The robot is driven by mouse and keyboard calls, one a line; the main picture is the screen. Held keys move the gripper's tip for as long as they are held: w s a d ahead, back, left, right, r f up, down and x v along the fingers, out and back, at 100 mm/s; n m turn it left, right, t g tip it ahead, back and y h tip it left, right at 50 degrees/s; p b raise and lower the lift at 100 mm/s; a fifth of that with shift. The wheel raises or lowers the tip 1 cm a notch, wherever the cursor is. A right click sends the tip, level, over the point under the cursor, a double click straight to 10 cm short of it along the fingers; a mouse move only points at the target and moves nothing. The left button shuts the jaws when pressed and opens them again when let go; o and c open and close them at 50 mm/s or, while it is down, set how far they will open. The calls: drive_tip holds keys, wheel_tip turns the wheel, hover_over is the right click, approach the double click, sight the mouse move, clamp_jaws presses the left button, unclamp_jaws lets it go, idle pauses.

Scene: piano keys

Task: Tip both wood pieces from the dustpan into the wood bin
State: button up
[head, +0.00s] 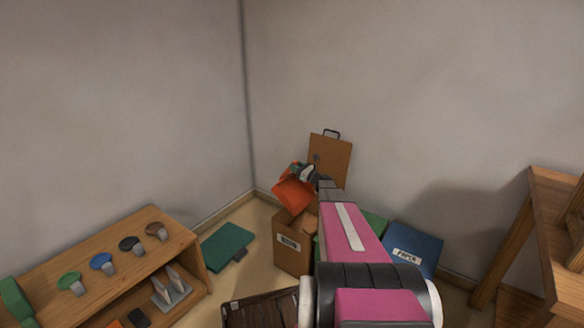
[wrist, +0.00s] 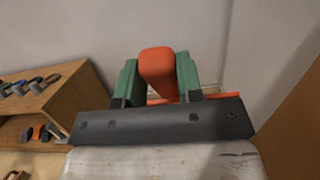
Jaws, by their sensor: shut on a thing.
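My gripper (head: 306,174) is shut on the handle of the orange dustpan (head: 293,194). In the wrist view, the green fingers of my gripper (wrist: 158,80) clasp the dustpan's orange handle (wrist: 158,62) from both sides. The dustpan is raised and tilted steeply, with its pan hanging down over the open brown wood bin (head: 288,250), which bears a pale label. A lighter brown surface shows inside the bin's opening; I cannot tell whether it is a wood piece or the bin's inner wall. No wood piece is clearly visible on the dustpan.
A brown lid (head: 333,160) with a dark handle stands upright behind the bin. A blue bin (head: 415,248) labelled paper is to the right. A green lid (head: 227,244) lies on the floor. A wooden shelf (head: 130,238) with coloured knobs is left; a wooden table (head: 552,215) is right.

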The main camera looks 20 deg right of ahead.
drive_tip(key=s+d+t+y, duration=0.3)
drive_tip(key=s+d+t, duration=0.1)
drive_tip(key=s+d, duration=0.3)
drive_tip(key=s+f, duration=0.1)
drive_tip(key=s, duration=0.1)
drive_tip(key=shift+s+d+t+y, duration=0.3)
drive_tip(key=shift+s+t+y, duration=0.1)
idle(1.9)
drive_tip(key=shift+r, duration=0.15)
